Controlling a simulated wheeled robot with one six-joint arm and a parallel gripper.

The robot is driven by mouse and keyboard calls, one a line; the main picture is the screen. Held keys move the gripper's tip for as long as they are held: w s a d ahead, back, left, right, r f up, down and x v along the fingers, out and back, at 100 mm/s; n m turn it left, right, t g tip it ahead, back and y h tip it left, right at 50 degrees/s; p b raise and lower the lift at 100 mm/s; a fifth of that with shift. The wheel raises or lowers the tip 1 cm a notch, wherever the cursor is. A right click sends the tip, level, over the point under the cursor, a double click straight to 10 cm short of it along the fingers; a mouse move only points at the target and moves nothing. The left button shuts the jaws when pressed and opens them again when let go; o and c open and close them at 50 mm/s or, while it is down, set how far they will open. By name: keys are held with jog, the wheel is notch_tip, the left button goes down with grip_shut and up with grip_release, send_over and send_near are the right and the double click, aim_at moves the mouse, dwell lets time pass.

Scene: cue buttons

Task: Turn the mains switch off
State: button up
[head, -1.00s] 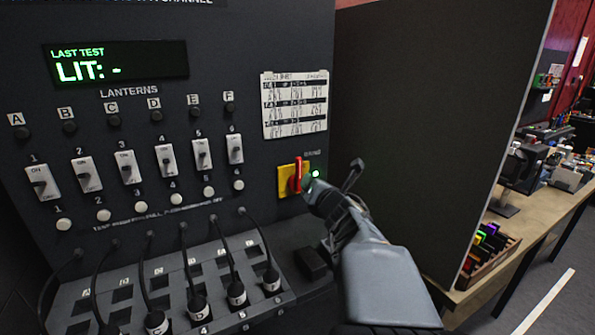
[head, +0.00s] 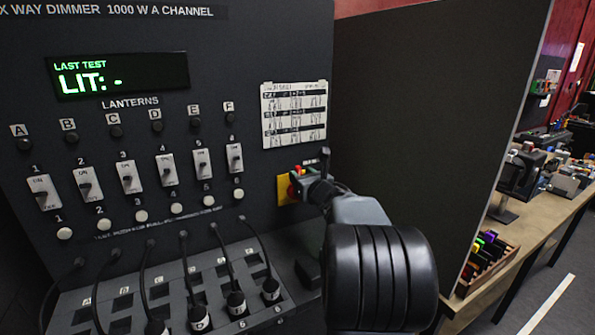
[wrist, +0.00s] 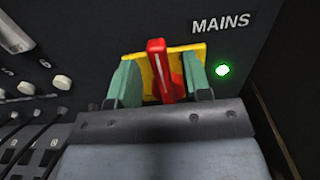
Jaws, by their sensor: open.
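The mains switch is a red handle (wrist: 158,68) on a yellow plate (wrist: 186,53), below the word MAINS in the wrist view. Its handle stands roughly upright there. A green light (wrist: 222,70) glows to its right. My gripper (wrist: 160,85) is open, with one greenish finger on each side of the red handle; I cannot tell whether either touches it. In the head view, my gripper (head: 308,186) covers most of the switch, and part of the yellow plate (head: 286,190) shows to its left.
The dark panel carries a row of white lantern switches (head: 131,177), round white buttons and a display (head: 118,75) reading "LIT: -". Black cables (head: 185,255) hang below. A paper chart (head: 294,113) is above the mains switch. A dark partition (head: 430,130) stands to the right.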

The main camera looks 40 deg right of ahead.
jog(key=shift+w+d, duration=0.15)
jog(key=shift+w, duration=1.15)
jog(key=shift+c, duration=0.3)
grip_shut()
